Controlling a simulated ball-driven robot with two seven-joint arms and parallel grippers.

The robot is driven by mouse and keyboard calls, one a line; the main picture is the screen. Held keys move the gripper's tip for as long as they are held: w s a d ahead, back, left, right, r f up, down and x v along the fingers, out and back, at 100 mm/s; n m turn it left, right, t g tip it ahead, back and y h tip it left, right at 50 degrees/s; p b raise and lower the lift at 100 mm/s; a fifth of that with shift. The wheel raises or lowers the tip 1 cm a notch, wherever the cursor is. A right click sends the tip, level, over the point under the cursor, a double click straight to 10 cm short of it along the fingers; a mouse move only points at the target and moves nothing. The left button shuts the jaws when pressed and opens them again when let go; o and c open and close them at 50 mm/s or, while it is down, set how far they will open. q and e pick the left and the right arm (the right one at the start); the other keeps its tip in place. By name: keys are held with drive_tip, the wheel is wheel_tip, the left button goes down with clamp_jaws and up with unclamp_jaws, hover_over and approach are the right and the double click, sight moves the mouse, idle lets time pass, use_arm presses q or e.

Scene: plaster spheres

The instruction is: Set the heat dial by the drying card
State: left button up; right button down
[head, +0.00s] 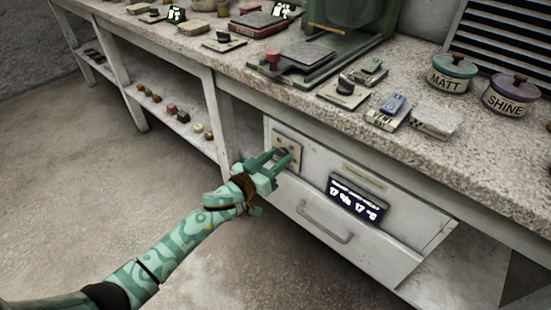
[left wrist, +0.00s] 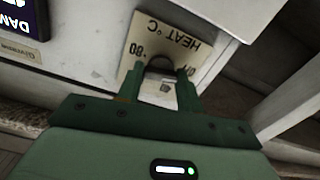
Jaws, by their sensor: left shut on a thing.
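The heat dial (left wrist: 160,66) is a dark round knob on a cream plate (left wrist: 187,43) marked "HEAT °C" and "80", upside down in the left wrist view. The plate also shows in the head view (head: 289,141) on the white cabinet front. My left gripper (head: 281,157) is shut on the dial, one finger on each side; it fills the lower part of the left wrist view (left wrist: 160,85). The fingers hide part of the dial and its scale. I cannot pick out a drying card for sure. My right gripper is not in view.
The speckled worktop (head: 300,108) above holds switches, a green machine and jars marked MATT (head: 450,75) and SHINE (head: 511,97). The floor in front is clear.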

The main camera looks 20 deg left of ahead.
use_arm(q)
drive_tip(key=shift+r+m+p, duration=0.1)
drive_tip(key=shift+m+p, duration=0.2)
drive_tip(key=shift+m, duration=0.8)
drive_tip(key=m, duration=0.3)
drive_tip(key=shift+m, duration=0.3)
drive_tip(key=m, duration=0.2)
drive_tip(key=shift+m+p, duration=0.3)
drive_tip(key=shift+m, duration=0.1)
drive_tip(key=m, duration=0.3)
drive_tip(key=shift+f+m, duration=0.2)
drive_tip(key=shift+m, duration=0.1)
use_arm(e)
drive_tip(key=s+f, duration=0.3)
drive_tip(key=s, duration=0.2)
use_arm(q)
drive_tip(key=shift+s+d+f+m+b, duration=0.1)
drive_tip(key=shift+m+b, duration=0.6)
drive_tip(key=shift+m, duration=2.95)
drive_tip(key=shift+f+m+b, duration=0.1)
drive_tip(key=shift+m+b, duration=0.55)
drive_tip(key=shift+m, duration=3)
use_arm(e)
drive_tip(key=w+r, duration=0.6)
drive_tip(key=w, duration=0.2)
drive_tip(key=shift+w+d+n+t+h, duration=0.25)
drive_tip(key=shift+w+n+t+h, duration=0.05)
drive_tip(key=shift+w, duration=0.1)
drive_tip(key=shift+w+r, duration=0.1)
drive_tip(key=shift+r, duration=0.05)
